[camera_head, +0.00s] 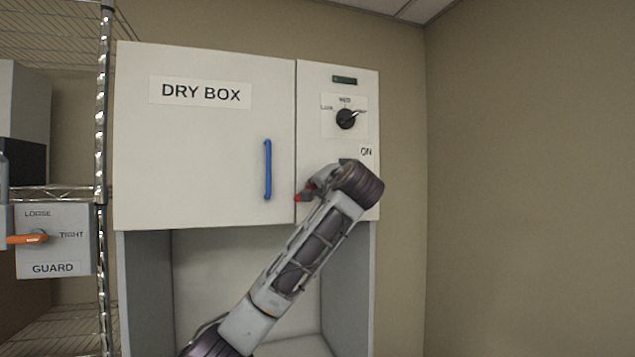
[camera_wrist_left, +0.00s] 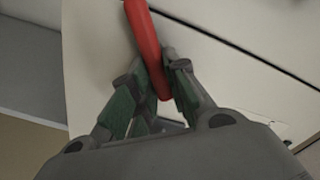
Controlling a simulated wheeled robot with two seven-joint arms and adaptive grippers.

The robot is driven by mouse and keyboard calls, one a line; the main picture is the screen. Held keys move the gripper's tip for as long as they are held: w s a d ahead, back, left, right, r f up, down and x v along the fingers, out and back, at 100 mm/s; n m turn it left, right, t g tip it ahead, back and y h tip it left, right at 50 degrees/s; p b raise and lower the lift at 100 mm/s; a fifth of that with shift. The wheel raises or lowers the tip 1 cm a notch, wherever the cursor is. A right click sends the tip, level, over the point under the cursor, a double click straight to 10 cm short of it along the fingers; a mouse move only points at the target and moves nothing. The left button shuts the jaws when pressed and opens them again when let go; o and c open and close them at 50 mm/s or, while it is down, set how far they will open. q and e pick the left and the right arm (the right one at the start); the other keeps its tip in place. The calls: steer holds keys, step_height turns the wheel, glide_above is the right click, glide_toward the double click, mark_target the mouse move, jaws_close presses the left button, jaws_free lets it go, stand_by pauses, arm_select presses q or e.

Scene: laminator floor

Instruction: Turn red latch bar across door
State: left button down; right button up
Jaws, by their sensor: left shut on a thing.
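The red latch bar (camera_wrist_left: 145,45) shows large in the left wrist view, running from the top edge down between the fingers. In the head view only a small red end (camera_head: 299,198) shows by the seam right of the door; my gripper hides the rest. My left gripper (camera_head: 311,187) is at the bar, shut on it, and its green-padded fingers (camera_wrist_left: 166,88) lie on both sides of the bar. The door (camera_head: 205,140) of the dry box is closed, with a blue upright handle (camera_head: 268,169). My right gripper is in neither view.
Right of the door is a panel with a black knob (camera_head: 346,119) and an ON label (camera_head: 366,152). A wire shelf post (camera_head: 102,200) and a GUARD box (camera_head: 55,250) with an orange lever stand at the left. The wall at the right is bare.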

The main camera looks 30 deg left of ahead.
arm_select(q)
steer(key=shift+w+d+f+m+p, duration=0.1)
steer(key=shift+f+m+p, duration=0.2)
steer(key=shift+m, duration=0.95)
steer(key=shift+w+d+f+m+p, duration=0.15)
steer(key=shift+m+p, duration=0.25)
steer(key=shift+m, duration=0.9)
steer(key=shift+s+a+f+m+p, duration=0.1)
steer(key=shift+f+m+p, duration=0.25)
steer(key=shift+m, duration=0.9)
steer(key=shift+w, duration=0.1)
steer(key=c, duration=1.4)
jaws_free()
steer(key=shift+v, duration=6.05)
